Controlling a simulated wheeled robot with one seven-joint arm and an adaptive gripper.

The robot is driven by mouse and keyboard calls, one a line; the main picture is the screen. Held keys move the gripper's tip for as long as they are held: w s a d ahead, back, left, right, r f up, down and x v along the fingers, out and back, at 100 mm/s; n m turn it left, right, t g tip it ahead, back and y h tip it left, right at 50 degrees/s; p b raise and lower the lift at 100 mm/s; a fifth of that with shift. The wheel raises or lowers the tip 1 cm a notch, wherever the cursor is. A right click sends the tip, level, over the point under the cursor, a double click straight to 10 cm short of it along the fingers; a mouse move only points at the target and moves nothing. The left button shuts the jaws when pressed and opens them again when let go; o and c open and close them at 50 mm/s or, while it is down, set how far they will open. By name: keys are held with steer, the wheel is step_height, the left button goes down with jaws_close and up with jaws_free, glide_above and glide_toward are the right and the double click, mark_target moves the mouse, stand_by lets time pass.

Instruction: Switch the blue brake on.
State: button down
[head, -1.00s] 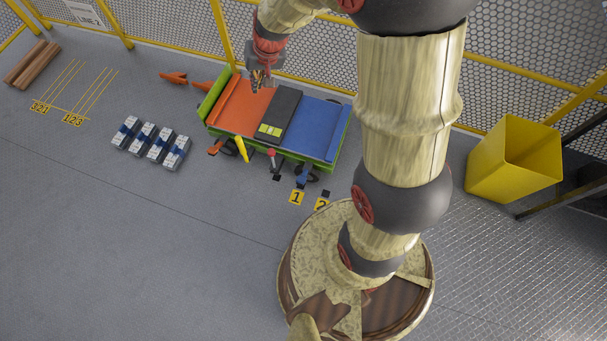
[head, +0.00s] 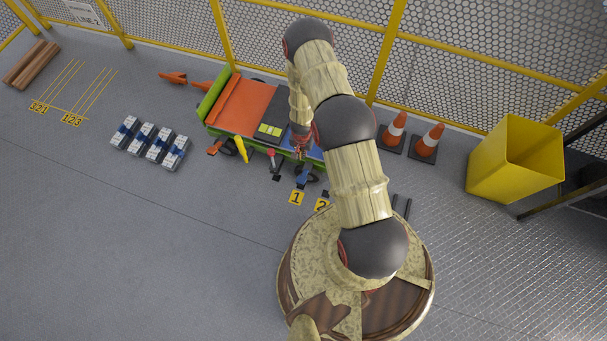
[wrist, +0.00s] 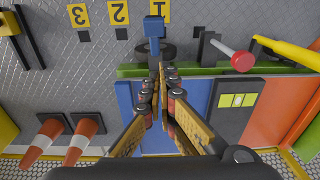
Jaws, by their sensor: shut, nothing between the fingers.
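The blue brake (head: 302,180) is a small blue lever by the trailer's wheel, near the yellow label 1. In the wrist view the blue brake (wrist: 154,27) shows a square blue head on a short blue stem, just beyond my fingertips. My gripper (head: 301,152) is over the near edge of the trailer's blue panel. In the wrist view my gripper (wrist: 161,72) is shut and empty, its tips pointing toward the brake. The fingertips look close to the stem's lower end; I cannot tell whether they touch it.
A lever with a red knob (wrist: 242,60) and a yellow handle (wrist: 290,52) stand beside the brake along the green trailer edge (wrist: 190,70). Two traffic cones (head: 413,135) and a yellow bin (head: 515,160) are to the right.

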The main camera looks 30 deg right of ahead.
steer(key=shift+s+d+f, duration=0.1)
steer(key=shift+s+f, duration=0.3)
steer(key=shift+f, duration=0.2)
steer(key=shift+s+d+f, duration=0.1)
steer(key=shift+s+f, duration=0.3)
steer(key=shift+f, duration=0.2)
steer(key=b, duration=0.6)
glide_above(303, 177)
steer(key=d, duration=0.1)
steer(key=f, duration=1.1)
steer(key=shift+w+d+f, duration=0.1)
steer(key=shift+w+f, duration=0.1)
steer(key=shift+w, duration=0.05)
steer(key=shift+s+a+f+b, duration=0.2)
steer(key=shift+s+a+f, duration=0.1)
steer(key=shift+f, duration=0.2)
steer(key=shift+s+a+f+b, duration=0.15)
steer(key=shift+a+f+b, duration=0.1)
steer(key=shift+f, duration=0.25)
steer(key=shift+a+h, duration=0.1)
steer(key=shift+h, duration=0.2)
steer(key=shift+a+f+t, duration=0.1)
steer(key=shift+t, duration=0.2)
